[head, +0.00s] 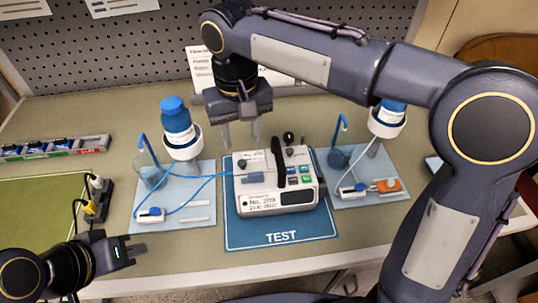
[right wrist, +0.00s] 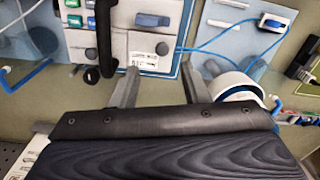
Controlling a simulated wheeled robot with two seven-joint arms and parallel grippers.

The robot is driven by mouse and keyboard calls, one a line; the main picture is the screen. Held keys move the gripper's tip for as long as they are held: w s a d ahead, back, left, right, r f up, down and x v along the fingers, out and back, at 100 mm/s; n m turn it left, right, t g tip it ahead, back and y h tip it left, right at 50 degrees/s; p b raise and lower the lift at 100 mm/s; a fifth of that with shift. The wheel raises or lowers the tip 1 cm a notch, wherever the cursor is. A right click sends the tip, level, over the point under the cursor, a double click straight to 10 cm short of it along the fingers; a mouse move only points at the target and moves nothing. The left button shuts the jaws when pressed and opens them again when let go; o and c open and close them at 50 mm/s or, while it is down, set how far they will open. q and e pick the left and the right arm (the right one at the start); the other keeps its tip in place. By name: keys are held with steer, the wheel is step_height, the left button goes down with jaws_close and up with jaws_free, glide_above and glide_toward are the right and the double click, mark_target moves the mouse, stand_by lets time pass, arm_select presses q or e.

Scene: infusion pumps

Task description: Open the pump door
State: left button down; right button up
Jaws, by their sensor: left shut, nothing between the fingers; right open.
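The white pump (head: 275,196) stands on a blue mat marked TEST (head: 280,238) in the middle of the table. It has a black upright handle (head: 277,152), small coloured buttons and a front label. I cannot tell from these views whether its door is open. My right gripper (head: 241,136) is open, pointing down just behind the pump's back left. In the right wrist view, its fingers (right wrist: 159,84) are apart with nothing between them, near the pump's edge (right wrist: 140,22) and the black handle (right wrist: 106,38). My left gripper (head: 138,248) is shut and empty at lower left, away from the pump.
Blue-capped bottles in white holders stand left (head: 178,122) and right (head: 390,115) of the pump, over light-blue pads with tubing. A blue tube runs from the left pad to the pump. A black power strip (head: 96,199) and a green mat (head: 38,215) lie at left.

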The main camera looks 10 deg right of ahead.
mark_target(242, 162)
steer(key=shift+w+a+f, duration=0.15)
steer(key=shift+a+f, duration=0.15)
steer(key=shift+f, duration=0.35)
arm_select(q)
steer(key=shift+d+f+b, duration=0.1)
steer(key=shift+f+b, duration=0.25)
steer(key=shift+f, duration=0.1)
arm_select(e)
step_height(242, 162, down, 7)
steer(key=shift+r, duration=0.1)
steer(key=shift+c, duration=0.4)
